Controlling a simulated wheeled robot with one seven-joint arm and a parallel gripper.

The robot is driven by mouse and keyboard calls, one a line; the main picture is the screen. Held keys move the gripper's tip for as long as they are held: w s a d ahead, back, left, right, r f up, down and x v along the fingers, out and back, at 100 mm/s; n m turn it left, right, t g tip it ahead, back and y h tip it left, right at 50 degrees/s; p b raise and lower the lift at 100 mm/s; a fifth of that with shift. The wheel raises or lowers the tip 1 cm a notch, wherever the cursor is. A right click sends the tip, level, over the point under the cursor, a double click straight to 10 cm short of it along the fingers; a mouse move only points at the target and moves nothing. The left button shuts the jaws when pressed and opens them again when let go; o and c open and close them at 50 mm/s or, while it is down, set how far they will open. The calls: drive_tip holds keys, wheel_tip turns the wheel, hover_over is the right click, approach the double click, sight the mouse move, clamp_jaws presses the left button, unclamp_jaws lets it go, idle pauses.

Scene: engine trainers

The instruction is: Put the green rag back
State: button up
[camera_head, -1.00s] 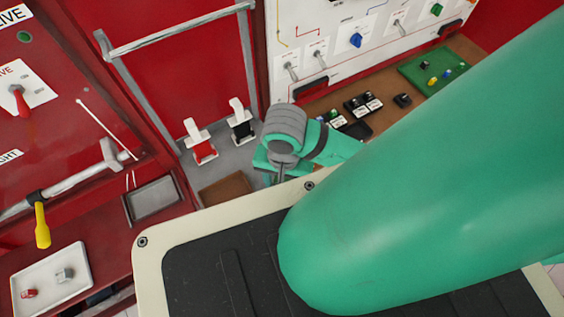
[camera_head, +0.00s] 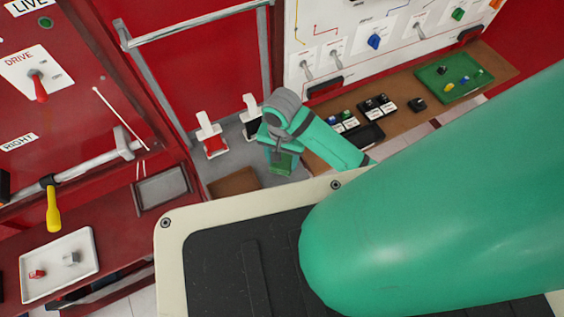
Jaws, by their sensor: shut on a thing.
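My gripper (camera_head: 278,147) hangs down at the end of my teal arm, at the middle of the view, over the grey ledge below the red door panel. A small dark green piece (camera_head: 283,164), which looks like the green rag, shows just under the gripper, and the gripper is shut on it. The fingertips are small and partly hidden by my wrist. I cannot tell whether the rag touches the ledge.
A red-and-white lever (camera_head: 212,138) and a black-and-white lever (camera_head: 252,113) stand close behind the gripper. A brown mat (camera_head: 233,183) and an empty grey tray (camera_head: 162,188) lie to the left. A white tray (camera_head: 88,245) holds small parts. A green board (camera_head: 430,82) is at right.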

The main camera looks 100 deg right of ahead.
sight(282, 164)
drive_tip(key=shift+d+f, duration=0.35)
drive_tip(key=shift+f, duration=0.1)
wheel_tip(282, 164, down, 3)
drive_tip(key=shift+w+r, duration=0.1)
drive_tip(key=shift+w, duration=0.05)
drive_tip(key=shift+s, duration=0.25)
drive_tip(key=shift+w+f, duration=0.1)
drive_tip(key=shift+f, duration=0.1)
drive_tip(key=o, duration=1)
drive_tip(key=shift+r, duration=0.1)
wheel_tip(282, 164, up, 12)
drive_tip(key=shift+r, duration=0.1)
